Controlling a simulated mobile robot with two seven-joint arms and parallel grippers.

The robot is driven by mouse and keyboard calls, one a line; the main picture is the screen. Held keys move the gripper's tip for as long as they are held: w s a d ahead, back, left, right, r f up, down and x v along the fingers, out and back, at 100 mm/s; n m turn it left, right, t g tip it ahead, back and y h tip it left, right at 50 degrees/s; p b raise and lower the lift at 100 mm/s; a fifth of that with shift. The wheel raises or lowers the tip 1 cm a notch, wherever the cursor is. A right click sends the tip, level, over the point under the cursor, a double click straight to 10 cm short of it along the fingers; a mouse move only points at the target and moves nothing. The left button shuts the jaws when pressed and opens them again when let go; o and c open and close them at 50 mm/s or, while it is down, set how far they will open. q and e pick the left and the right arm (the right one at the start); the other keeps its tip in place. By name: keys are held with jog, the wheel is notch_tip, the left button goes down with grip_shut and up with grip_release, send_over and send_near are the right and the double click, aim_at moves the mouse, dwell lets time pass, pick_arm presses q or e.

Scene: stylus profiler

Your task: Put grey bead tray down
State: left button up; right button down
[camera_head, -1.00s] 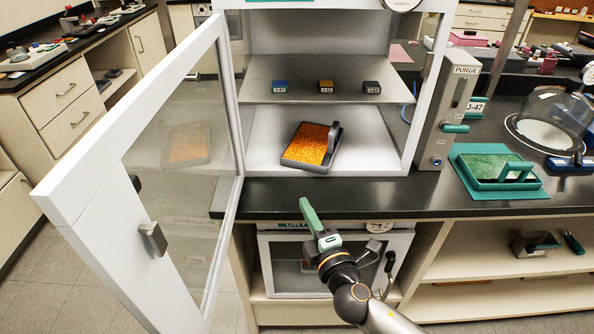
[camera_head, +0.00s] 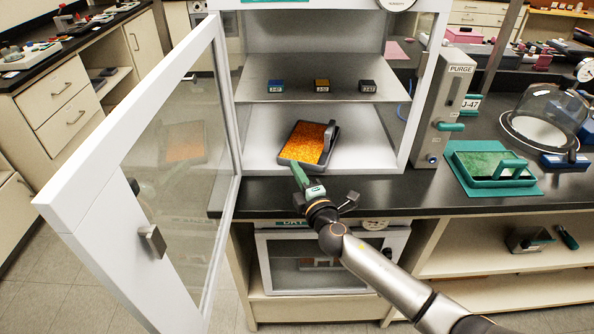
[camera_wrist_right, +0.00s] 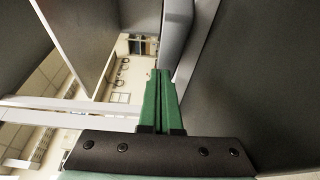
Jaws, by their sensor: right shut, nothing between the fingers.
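The grey bead tray (camera_head: 329,155), filled with orange beads, sits flat on the white floor of the open cabinet. Its grey upright handle (camera_head: 331,137) is on the right side. My right gripper (camera_head: 295,166) has green fingers and is at the tray's front left corner, overlapping its front edge in the head view. I cannot tell whether it touches the tray. Its fingers are shut with nothing between them, and they also show together in the right wrist view (camera_wrist_right: 160,90). My left gripper is not in view.
The glass cabinet door (camera_head: 150,170) stands open at the left. A shelf (camera_head: 300,93) with blue, orange-brown and dark small blocks hangs above the tray. A green tray (camera_head: 480,182) with a handle and a glass bell jar (camera_head: 545,115) stand on the black counter at right.

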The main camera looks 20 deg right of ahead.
aim_at(307, 156)
jog(key=w+d+b, duration=0.1)
jog(key=w, duration=0.1)
jog(key=w+d+b, duration=0.1)
jog(key=d, duration=0.1)
jog(key=shift+w+d+f, duration=0.15)
jog(key=shift+w+d, duration=0.1)
jog(key=shift+w, duration=0.15)
jog(key=shift+w+d, duration=0.3)
jog(key=shift+w, duration=0.1)
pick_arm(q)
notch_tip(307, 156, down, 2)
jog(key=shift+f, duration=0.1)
